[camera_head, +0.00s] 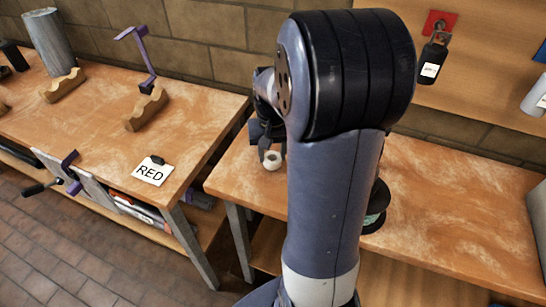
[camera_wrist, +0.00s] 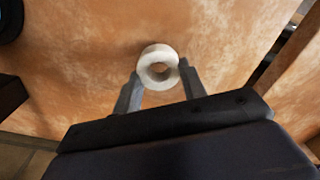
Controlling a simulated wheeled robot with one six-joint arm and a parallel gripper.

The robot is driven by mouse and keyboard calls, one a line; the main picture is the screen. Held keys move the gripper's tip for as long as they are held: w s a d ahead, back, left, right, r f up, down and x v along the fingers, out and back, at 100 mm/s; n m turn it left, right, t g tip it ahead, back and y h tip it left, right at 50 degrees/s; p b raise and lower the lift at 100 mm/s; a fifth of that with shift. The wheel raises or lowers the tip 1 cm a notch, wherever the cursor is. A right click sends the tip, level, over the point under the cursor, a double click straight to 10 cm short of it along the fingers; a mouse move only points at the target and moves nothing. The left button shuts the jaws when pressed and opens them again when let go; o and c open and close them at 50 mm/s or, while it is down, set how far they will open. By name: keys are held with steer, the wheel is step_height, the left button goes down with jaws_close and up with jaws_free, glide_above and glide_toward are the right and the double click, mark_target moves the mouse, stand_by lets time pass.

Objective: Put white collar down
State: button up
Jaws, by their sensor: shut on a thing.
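The white collar (camera_wrist: 147,57) is a short, thick ring with a round hole. My gripper (camera_wrist: 159,78) is shut on it, with one finger on each side of the ring in the wrist view. In the head view the collar (camera_head: 272,160) shows just below my gripper (camera_head: 270,146), over the left end of the right-hand workbench (camera_head: 450,205). The collar is at or close above the wooden top; I cannot tell whether it touches. My own arm hides the middle of this bench.
A dark round object (camera_head: 376,208) stands partly behind my arm at the bench's front edge. A gap separates the benches. The right bench top has free room.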

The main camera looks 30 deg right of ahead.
steer(key=shift+f, duration=1)
steer(key=shift+f, duration=0.15)
steer(key=o, duration=1)
steer(key=shift+c, duration=0.2)
step_height(320, 180, up, 12)
steer(key=p, duration=0.1)
steer(key=shift+r, duration=0.2)
